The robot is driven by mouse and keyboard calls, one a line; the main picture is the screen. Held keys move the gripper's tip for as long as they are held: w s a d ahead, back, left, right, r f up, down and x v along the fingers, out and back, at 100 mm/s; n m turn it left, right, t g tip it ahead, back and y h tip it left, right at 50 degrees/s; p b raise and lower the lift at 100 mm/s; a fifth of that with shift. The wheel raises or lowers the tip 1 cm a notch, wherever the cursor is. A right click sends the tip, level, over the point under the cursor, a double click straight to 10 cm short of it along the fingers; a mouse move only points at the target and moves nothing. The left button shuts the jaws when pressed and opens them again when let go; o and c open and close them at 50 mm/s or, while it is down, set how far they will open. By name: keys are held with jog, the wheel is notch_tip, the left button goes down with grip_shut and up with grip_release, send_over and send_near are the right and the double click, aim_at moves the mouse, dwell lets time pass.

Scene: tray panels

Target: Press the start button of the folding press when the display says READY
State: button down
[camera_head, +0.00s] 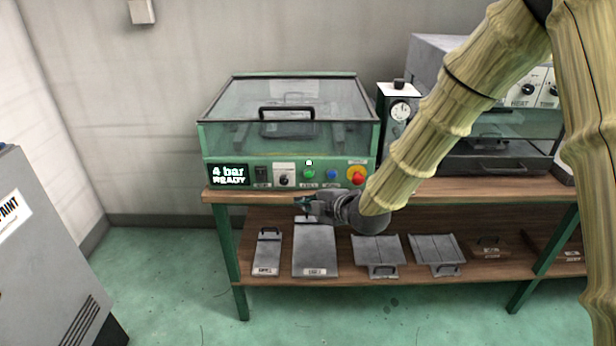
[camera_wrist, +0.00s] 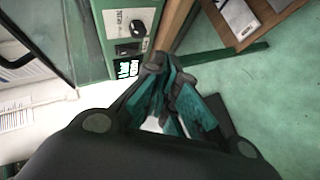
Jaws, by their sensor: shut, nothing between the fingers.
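The folding press (camera_head: 290,148) is a green machine with a clear, closed lid on the bench. Its display (camera_head: 228,174) reads "4 bar READY"; a lit display also shows in the wrist view (camera_wrist: 128,68). On its front panel are a green button (camera_head: 309,173), a blue button (camera_head: 332,174) and a red mushroom button (camera_head: 357,175) on yellow. The labels are too small to read; the green one looks like the start button. My gripper (camera_head: 302,201) is shut and empty, just below the panel at the bench edge, apart from the buttons. Its fingers (camera_wrist: 160,88) show in the wrist view.
A dark knob (camera_head: 284,179) and a black switch (camera_head: 261,174) sit left of the green button. Grey metal panels (camera_head: 316,248) lie on the lower shelf (camera_head: 350,270). A gauge unit (camera_head: 399,108) and another machine (camera_head: 500,150) stand to the right, partly behind my arm.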

jog(key=shift+w, duration=0.15)
jog(key=shift+w+p, duration=0.35)
jog(key=shift+w, duration=3.85)
jog(key=shift+w, duration=0.1)
jog(key=shift+w, duration=0.35)
jog(key=shift+w, duration=0.5)
jog(key=shift+s, duration=0.95)
jog(key=shift+s, duration=0.1)
jog(key=shift+s+b, duration=0.35)
jog(key=shift+s, duration=2.05)
